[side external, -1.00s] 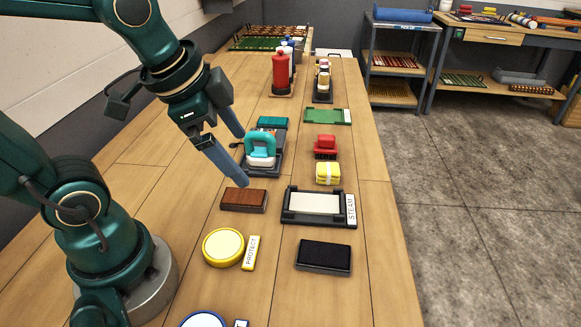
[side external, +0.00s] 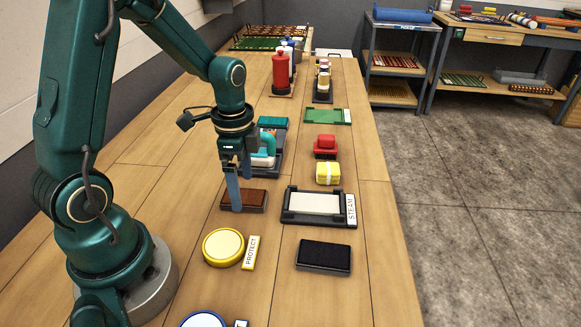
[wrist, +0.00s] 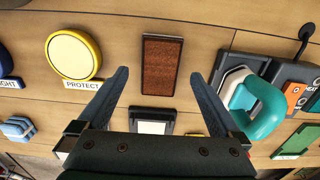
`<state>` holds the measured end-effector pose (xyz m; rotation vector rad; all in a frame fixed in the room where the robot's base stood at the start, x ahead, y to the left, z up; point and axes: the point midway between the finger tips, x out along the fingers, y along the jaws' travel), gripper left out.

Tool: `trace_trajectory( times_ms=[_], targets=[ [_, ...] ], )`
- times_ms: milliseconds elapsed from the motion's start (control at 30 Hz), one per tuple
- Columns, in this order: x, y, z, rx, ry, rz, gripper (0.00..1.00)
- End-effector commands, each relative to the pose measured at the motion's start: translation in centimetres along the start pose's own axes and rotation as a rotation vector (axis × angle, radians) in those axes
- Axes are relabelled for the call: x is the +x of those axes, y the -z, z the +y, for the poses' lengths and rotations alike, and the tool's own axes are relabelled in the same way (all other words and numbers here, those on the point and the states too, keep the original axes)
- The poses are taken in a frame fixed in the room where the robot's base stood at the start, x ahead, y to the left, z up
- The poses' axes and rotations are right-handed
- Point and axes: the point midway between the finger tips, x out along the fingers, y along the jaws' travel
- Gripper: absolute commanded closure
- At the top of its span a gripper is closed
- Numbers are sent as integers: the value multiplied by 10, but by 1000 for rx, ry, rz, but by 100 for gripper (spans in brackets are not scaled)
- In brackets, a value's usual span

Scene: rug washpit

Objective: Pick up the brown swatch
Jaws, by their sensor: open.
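The brown swatch (side external: 254,200) is a flat rectangular block lying on the wooden bench, left of the black tray labelled STEAM. It shows whole in the wrist view (wrist: 162,66), with a textured brown top and a darker rim. My gripper (side external: 237,208) points down at the swatch in the side view, its blue fingers hiding part of the swatch's left half. In the wrist view my gripper (wrist: 158,77) is open and empty, with one finger to each side of the swatch and gaps between. I cannot tell the exact height of the fingertips.
A teal-handled iron (wrist: 255,107) stands close on one side, and a yellow round pad (side external: 223,247) marked PROTECT on the other. The STEAM tray (side external: 287,217), a black block (side external: 323,257), a yellow bundle (side external: 328,173) and a red object (side external: 325,146) lie to the right.

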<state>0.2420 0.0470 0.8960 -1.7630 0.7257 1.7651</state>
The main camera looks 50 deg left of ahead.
Motion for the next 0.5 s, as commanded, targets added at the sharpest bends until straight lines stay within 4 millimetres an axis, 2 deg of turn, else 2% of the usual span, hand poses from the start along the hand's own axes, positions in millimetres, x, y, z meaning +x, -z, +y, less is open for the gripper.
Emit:
trace_trajectory(
  times_ms=[200,500],
  targets=[
    [20,0,0,0,-2,-1,0],
    [22,0,0,0,2,1,0]
  ],
)
